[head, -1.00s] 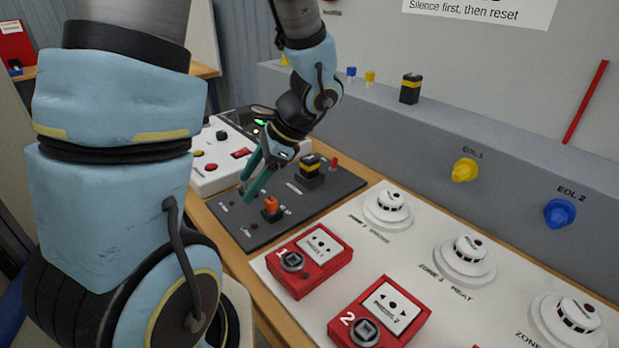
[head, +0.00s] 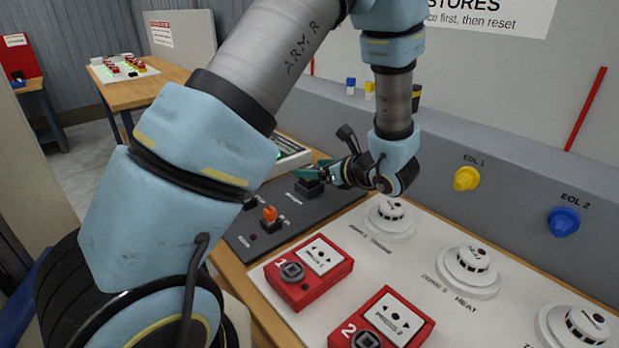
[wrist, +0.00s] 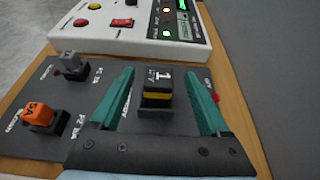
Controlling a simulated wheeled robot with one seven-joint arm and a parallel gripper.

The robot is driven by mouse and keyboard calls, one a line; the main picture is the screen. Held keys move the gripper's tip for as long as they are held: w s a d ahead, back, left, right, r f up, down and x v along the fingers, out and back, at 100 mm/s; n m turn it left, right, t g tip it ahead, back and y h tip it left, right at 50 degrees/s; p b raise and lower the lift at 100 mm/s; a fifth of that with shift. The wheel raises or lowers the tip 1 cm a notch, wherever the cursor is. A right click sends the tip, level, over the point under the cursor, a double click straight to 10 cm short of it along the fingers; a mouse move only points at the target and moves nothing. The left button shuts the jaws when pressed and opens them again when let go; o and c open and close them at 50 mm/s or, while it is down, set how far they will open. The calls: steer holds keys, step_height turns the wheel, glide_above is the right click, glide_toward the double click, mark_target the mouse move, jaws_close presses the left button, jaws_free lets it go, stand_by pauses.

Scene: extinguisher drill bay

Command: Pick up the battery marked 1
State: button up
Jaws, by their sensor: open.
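The battery marked 1 (wrist: 158,90) is black with a yellow band and a white 1 on top, and stands in a socket on the dark panel. In the wrist view it shows between the two teal fingers of my gripper (wrist: 160,78), with a gap on each side. My gripper is open and holds nothing. In the head view my gripper (head: 314,170) reaches sideways at the battery's place, and the fingers hide most of the battery. I cannot tell how deep the fingers reach around it.
An orange block (wrist: 38,116) and a grey block (wrist: 72,62) stand in sockets at the left of the panel. A white control box (wrist: 130,25) is behind. Red call points (head: 308,272) and white detectors (head: 468,268) lie on the board nearer. A grey ledge (head: 480,165) runs along the wall.

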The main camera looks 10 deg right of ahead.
mark_target(302, 167)
steer(key=p+x, duration=0.2)
steer(key=x, duration=0.2)
steer(key=shift+w+a, duration=0.15)
steer(key=shift+w+a+f+p, duration=0.15)
steer(key=shift+w+f+p, duration=0.1)
steer(key=shift+w+p, duration=0.1)
jaws_close()
stand_by(0.4)
